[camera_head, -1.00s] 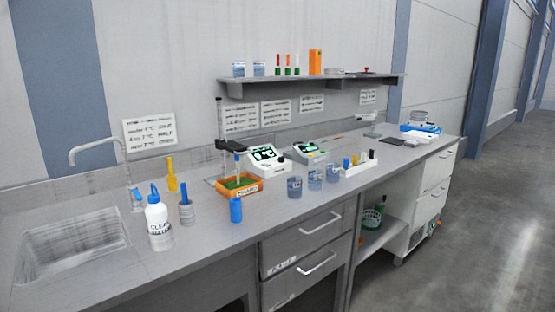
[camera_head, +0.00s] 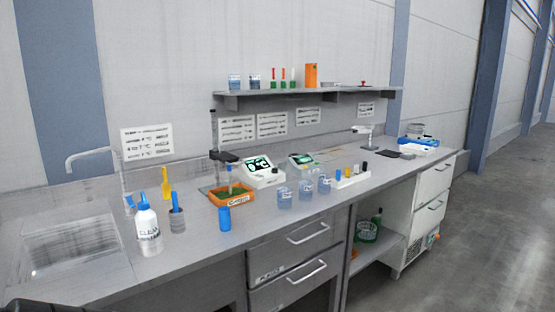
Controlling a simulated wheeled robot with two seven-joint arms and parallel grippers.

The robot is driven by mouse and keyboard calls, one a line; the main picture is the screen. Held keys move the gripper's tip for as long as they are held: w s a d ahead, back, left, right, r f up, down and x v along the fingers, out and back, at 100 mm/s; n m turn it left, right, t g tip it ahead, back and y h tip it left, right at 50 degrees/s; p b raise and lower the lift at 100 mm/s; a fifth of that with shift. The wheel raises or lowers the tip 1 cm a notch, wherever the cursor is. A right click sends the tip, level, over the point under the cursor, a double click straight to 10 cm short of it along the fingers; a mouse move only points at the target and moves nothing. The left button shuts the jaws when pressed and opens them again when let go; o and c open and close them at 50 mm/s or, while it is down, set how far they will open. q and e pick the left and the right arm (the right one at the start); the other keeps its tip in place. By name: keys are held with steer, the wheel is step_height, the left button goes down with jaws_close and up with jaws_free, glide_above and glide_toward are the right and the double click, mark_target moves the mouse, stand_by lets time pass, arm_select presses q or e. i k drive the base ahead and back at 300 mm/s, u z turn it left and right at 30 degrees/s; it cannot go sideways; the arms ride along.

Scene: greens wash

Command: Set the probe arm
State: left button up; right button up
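A dark upright post (camera_head: 213,130) stands on the bench in front of the wall. A short dark probe arm (camera_head: 224,156) sticks out from it to the right, part way up. A thin probe with a blue upper part (camera_head: 229,174) hangs below the arm over an orange tray (camera_head: 236,202) with a green inside. Whether the probe tip touches the tray is too small to tell. A white meter with a lit green display (camera_head: 262,172) stands to the right of the post. Neither of my grippers is in view.
Several beakers (camera_head: 285,198) stand near the front edge, beside a white rack (camera_head: 352,179). A shelf (camera_head: 300,94) hangs above.

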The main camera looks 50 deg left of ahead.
mark_target(227, 158)
steer(key=u, duration=0.25)
steer(key=i, duration=2)
steer(key=u, duration=0.8)
